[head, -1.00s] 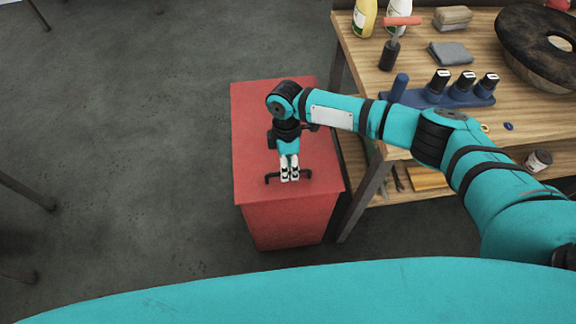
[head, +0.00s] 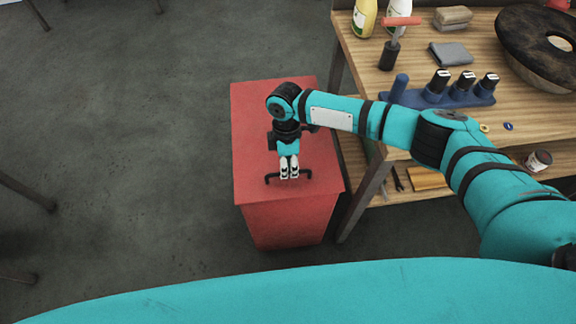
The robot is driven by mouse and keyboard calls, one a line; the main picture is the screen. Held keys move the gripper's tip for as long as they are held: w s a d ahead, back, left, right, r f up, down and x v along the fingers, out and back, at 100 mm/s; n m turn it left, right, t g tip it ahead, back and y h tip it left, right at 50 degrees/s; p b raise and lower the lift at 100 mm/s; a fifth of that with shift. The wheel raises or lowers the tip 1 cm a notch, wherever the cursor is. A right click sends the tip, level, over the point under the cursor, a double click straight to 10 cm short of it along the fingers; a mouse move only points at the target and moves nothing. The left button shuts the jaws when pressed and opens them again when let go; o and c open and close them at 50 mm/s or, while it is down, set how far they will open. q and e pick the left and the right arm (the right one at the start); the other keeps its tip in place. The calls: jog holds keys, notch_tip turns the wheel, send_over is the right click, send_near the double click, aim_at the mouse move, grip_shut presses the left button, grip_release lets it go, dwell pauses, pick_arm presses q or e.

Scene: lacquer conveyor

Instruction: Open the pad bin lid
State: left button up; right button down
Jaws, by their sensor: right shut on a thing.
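The pad bin is a red box (head: 286,222) standing on the floor left of the workbench. Its flat red lid (head: 252,120) lies closed on top, with a black bar handle (head: 301,175) near the front edge. My right gripper (head: 289,177) points down at the handle and is shut on the middle of its bar. The wrist and forearm hide part of the lid's middle and right side. My left gripper is not in view.
A wooden workbench (head: 400,75) stands right of the bin, close to its side. It carries a blue holder (head: 455,97) with black-capped items, bottles (head: 364,18), a grey cloth (head: 450,53) and a dark ring (head: 540,45). The floor (head: 130,150) left of the bin is clear.

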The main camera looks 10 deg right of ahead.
jog(key=w+r+p, duration=0.4)
jog(key=w+r, duration=0.1)
jog(key=r, duration=0.6)
jog(key=w+r+p, duration=0.4)
jog(key=w+r, duration=0.1)
jog(key=r, duration=0.7)
jog(key=shift+w, duration=0.35)
jog(key=shift+d+f, duration=0.1)
jog(key=shift+d, duration=0.05)
